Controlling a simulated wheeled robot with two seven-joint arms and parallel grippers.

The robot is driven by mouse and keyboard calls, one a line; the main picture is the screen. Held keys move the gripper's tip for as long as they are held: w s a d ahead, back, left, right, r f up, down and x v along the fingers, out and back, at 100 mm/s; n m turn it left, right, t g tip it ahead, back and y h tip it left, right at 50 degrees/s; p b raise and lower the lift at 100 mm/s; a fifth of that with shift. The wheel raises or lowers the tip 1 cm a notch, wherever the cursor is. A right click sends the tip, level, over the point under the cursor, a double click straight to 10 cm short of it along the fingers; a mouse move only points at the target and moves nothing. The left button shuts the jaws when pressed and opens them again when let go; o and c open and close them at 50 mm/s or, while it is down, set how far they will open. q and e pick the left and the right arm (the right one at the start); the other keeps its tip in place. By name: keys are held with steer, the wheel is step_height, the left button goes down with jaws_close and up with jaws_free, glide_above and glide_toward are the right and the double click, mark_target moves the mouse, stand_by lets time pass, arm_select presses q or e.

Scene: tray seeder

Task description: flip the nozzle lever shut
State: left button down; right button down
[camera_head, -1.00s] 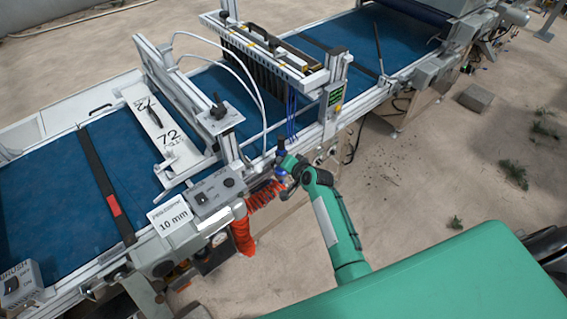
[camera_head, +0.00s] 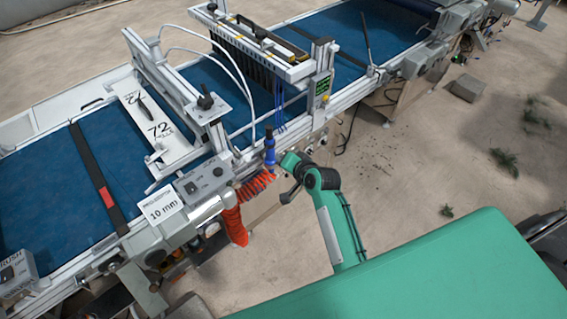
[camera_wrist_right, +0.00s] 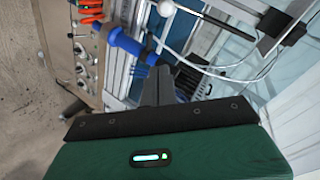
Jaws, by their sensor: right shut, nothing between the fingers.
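A blue nozzle (camera_head: 269,150) stands at the near edge of the seeder line, beside the orange coiled hose. It also shows in the right wrist view (camera_wrist_right: 127,42), lying diagonally just beyond my fingers. Its lever is too small to make out, so I cannot tell its position. My right gripper (camera_head: 279,163) is just right of the nozzle in the head view. Its fingers (camera_wrist_right: 158,78) are shut and empty, pointing toward the nozzle's lower end. I cannot tell whether they touch it. My left gripper is in neither view.
The orange hose (camera_head: 234,220) hangs below the nozzle. A grey control box (camera_head: 203,178) and a "10 mm" sign (camera_head: 161,206) stand to the left. The metal frame and blue belt (camera_head: 60,190) lie behind. Open floor (camera_head: 400,200) is on the right.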

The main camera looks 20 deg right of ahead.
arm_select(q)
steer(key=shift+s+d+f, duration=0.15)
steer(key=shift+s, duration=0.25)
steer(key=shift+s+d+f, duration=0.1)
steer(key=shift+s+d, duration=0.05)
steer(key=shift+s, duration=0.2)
arm_select(e)
steer(key=shift+s+a+r, duration=0.2)
steer(key=shift+s+r, duration=0.1)
steer(key=shift+s, duration=0.25)
